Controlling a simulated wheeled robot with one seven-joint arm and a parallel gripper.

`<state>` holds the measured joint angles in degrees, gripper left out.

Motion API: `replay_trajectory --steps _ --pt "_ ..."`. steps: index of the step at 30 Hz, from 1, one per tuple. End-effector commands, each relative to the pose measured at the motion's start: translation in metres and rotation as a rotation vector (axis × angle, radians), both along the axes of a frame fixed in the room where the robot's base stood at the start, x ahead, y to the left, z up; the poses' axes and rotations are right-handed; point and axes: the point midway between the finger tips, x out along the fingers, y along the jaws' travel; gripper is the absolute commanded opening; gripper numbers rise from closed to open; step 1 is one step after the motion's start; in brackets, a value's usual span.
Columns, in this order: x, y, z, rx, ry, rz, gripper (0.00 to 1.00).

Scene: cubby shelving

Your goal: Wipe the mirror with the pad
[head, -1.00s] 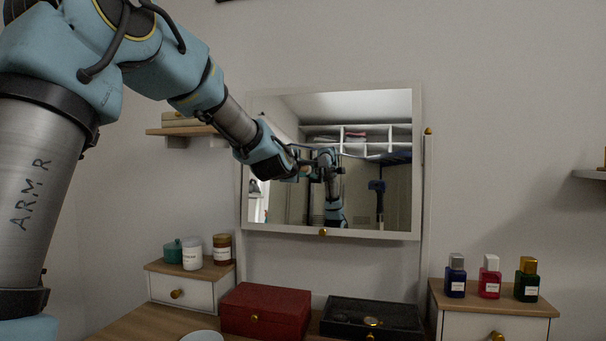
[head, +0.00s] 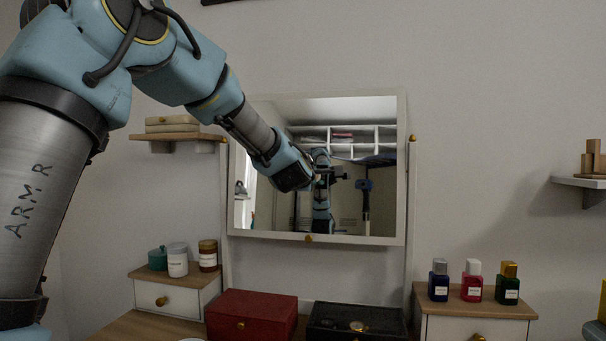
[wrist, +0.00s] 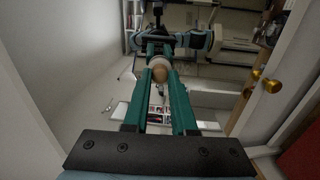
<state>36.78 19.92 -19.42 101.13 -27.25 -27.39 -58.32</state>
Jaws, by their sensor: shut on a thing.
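The mirror (head: 381,218) is a tilting rectangle in a pale frame, standing at the back of the dressing table. My gripper (head: 318,178) reaches in from the left and is up against or very near the middle of the glass, where its reflection meets it. In the wrist view my gripper's two teal fingers (wrist: 160,72) are closed on a small rounded tan handle, which I take to be the pad's (wrist: 159,74). The pad's wiping face is hidden, so I cannot tell if it touches the glass. The mirror (wrist: 70,75) fills much of the wrist view with reflections.
Below the mirror are a red box (head: 252,314) and a black case (head: 350,320). Jars (head: 178,260) stand at left, perfume bottles (head: 472,281) at right. A gold side knob (wrist: 251,76) is right of my fingers.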

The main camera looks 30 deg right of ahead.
Motion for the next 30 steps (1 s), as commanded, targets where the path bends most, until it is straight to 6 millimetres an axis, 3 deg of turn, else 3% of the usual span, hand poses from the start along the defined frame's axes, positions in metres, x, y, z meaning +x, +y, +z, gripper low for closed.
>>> replay_trajectory --steps 30 --pt "-0.037 -0.037 0.001 0.001 -0.001 0.000 0.00"
